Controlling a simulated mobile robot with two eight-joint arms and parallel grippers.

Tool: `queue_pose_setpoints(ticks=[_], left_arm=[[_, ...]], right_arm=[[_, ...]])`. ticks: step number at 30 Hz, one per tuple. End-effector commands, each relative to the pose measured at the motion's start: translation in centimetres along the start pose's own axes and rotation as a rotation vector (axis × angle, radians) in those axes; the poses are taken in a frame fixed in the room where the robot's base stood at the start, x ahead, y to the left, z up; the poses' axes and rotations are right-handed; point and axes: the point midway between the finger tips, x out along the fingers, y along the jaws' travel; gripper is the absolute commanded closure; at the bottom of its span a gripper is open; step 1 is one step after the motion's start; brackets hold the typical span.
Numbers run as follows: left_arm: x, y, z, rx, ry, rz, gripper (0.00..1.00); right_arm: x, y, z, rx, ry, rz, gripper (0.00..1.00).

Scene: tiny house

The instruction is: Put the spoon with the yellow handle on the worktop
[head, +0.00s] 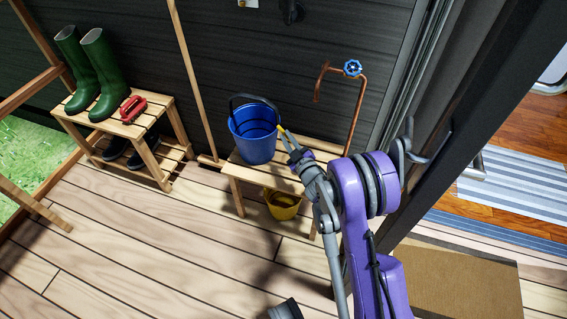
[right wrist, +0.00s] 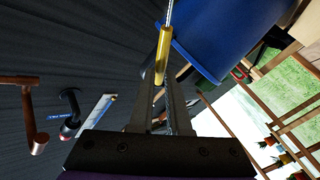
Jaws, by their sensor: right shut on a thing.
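The spoon's yellow handle (right wrist: 163,55) is between the fingertips of my right gripper (right wrist: 160,82), which is shut on it. Its thin metal shaft runs up out of the right wrist view, so the spoon's far end is hidden there. In the head view the yellow handle (head: 281,129) shows as a small spot at the tip of my right gripper (head: 288,142), close to the right side of the blue bucket (head: 253,136). I cannot tell whether the spoon touches the bucket. No worktop can be made out.
The bucket stands on a slatted bench (head: 237,169) with a yellow pail (head: 283,204) below. A copper tap pipe (head: 357,115) rises beside it. A rack (head: 143,124) holds green boots. A dark door post (head: 470,115) stands right, before the doorway. Decking at left is clear.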

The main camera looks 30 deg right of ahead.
Motion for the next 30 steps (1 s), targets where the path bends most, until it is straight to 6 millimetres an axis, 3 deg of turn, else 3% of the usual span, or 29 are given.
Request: queue_pose_setpoints(ticks=[7, 21, 30], left_arm=[[1.5, 0.0, 0.3, 0.0, -0.002, 0.0, 1.0], [2.7, 0.0, 0.5, 0.0, -0.002, 0.0, 1.0], [2.6, 0.0, 0.5, 0.0, -0.002, 0.0, 1.0]], right_arm=[[0.1, -2.6, 4.0, 0.0, -0.001, -0.001, 1.0], [0.1, -5.5, 8.1, 0.002, 0.0, 0.0, 1.0], [0.0, -5.6, 8.2, 0.001, -0.001, 0.0, 1.0]])
